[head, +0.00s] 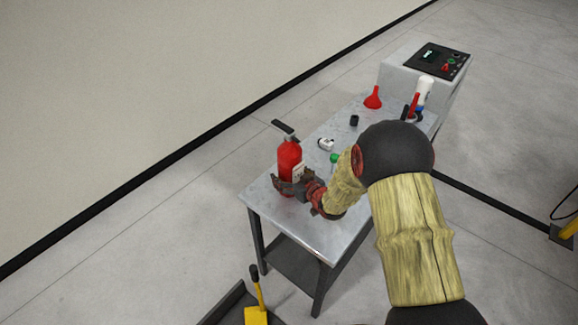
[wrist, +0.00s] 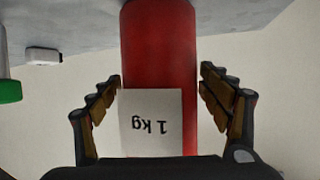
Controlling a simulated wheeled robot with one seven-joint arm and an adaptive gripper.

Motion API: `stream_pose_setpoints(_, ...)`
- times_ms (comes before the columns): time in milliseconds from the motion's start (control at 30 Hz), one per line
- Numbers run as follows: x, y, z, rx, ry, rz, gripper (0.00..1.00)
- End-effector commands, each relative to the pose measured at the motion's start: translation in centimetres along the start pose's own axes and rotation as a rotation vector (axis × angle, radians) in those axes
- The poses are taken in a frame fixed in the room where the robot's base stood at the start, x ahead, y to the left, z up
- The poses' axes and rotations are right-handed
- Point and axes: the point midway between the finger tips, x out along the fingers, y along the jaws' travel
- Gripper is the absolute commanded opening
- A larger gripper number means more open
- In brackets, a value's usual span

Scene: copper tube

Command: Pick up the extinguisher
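The red extinguisher (head: 289,156) stands upright on the grey metal table (head: 315,228), near its left corner in the head view. It has a dark handle on top and a white label. In the wrist view the extinguisher (wrist: 160,60) appears upside down, its label reading "1 kg". My gripper (head: 290,185) is at the extinguisher's lower body. In the wrist view my gripper (wrist: 160,95) is open, with one finger on each side of the red body. A gap shows between each finger and the body.
A small white object (head: 326,144), a green-topped item (head: 335,158), a dark cup (head: 354,120) and a red funnel (head: 373,97) are on the table behind the extinguisher. A white bottle (head: 424,91) is at the far end. A grey control box (head: 405,75) stands beyond.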

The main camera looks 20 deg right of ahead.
Motion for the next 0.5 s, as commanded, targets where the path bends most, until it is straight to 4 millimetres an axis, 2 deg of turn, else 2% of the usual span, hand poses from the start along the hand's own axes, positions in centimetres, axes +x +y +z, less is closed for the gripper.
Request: stream_pose_setpoints(500,-0.02,0.01,0.01,0.000,0.000,0.000,0.46)
